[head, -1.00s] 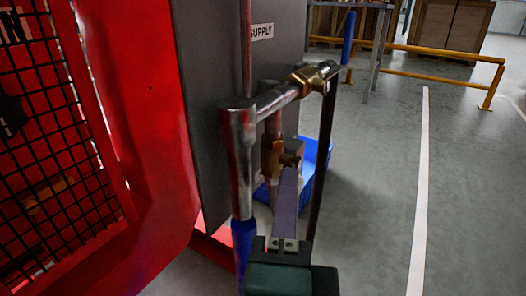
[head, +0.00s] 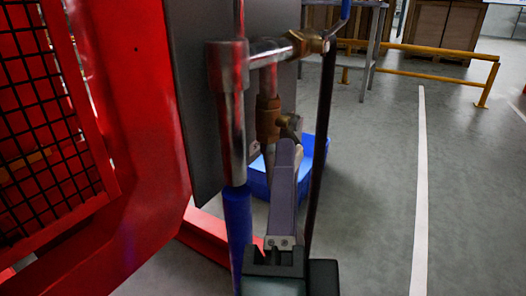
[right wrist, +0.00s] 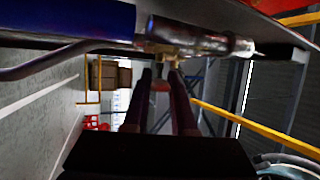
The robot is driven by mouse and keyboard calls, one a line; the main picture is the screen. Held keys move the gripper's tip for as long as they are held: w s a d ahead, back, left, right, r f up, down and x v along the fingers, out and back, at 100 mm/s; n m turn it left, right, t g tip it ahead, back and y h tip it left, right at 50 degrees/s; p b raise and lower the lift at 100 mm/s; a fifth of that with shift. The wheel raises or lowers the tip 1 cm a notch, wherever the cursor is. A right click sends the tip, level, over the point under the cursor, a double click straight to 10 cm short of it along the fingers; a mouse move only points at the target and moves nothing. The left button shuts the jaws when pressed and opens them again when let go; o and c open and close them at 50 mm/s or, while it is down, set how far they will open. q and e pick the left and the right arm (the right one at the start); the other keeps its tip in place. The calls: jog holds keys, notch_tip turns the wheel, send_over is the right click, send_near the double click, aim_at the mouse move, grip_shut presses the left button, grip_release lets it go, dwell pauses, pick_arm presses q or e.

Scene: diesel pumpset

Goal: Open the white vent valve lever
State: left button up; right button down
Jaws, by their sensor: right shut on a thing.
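My right gripper (head: 286,150) is at the lower brass valve (head: 268,118) on the pipe assembly, its fingers coming up from below. In the right wrist view its two dark fingers (right wrist: 163,76) close in on the brass fitting (right wrist: 165,58). It is shut on a small part there, taken to be the vent valve lever, which the fingers mostly hide. I cannot make out any white on it. A second brass valve (head: 308,42) with a blue lever (head: 343,14) sits higher, at the pipe's right end. My left gripper is not in view.
A chrome pipe (head: 230,110) with a blue sleeve (head: 238,225) stands left of the gripper. A dark hose (head: 322,130) hangs close on its right. A red frame with mesh (head: 130,110) fills the left. A blue bin (head: 313,165) is behind.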

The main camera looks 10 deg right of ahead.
jog(key=c, duration=0.7)
grip_release()
jog(key=p+v, duration=0.1)
jog(key=v, duration=0.9)
jog(key=shift+c, duration=0.3)
